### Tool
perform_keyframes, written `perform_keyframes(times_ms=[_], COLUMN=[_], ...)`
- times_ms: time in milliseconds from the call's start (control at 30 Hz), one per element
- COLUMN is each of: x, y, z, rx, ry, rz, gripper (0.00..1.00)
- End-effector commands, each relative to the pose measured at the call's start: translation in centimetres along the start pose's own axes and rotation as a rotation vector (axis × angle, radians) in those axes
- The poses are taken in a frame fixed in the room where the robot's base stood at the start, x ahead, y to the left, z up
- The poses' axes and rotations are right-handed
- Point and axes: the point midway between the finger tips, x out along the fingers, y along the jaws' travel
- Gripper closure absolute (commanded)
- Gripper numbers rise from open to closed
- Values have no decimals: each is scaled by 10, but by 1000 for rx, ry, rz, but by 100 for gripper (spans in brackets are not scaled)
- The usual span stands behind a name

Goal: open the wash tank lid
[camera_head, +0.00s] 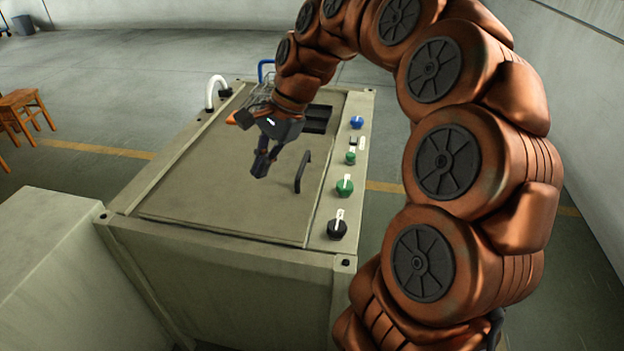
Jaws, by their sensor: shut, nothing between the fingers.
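The wash tank (222,280) is a beige-grey box. Its flat lid (215,205) lies level with the top, closed. A black bar handle (302,172) stands up from the lid near its right side. My gripper (261,170) is above the lid, to the left of the handle and apart from it, pointing down. Its dark fingers are shut with nothing between them. My copper-coloured arm comes over from the right and hides part of the tank's back and right side.
A strip of knobs, including a green one (344,187) and a black one (337,229), runs along the tank's right edge. White (217,92) and blue (265,69) pipes rise at the back. A pale block (50,262) stands at left. A wooden chair (24,112) is further left.

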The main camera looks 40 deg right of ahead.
Motion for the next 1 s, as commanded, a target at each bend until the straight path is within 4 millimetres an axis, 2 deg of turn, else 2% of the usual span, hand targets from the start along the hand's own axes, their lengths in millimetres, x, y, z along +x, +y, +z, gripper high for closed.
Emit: perform_keyframes(times_ms=[33, 233, 400, 500, 600, 700, 867, 1000], x=[7, 2, -1, -2, -5, -6, -3, 9], y=[-4, -15, -7, 3, 11, 17, 19, 14], z=[-24, -107, -180, -215, -239, -254, -260, -260], rx=[87, 440, 735, 877, 978, 1040, 1071, 1069], ry=[-11, -46, -81, -97, -110, -116, -121, -121], rz=[-28, -141, -225, -261, -290, -306, -312, -312], gripper=[100, 100, 100, 100, 100, 100, 100, 100])
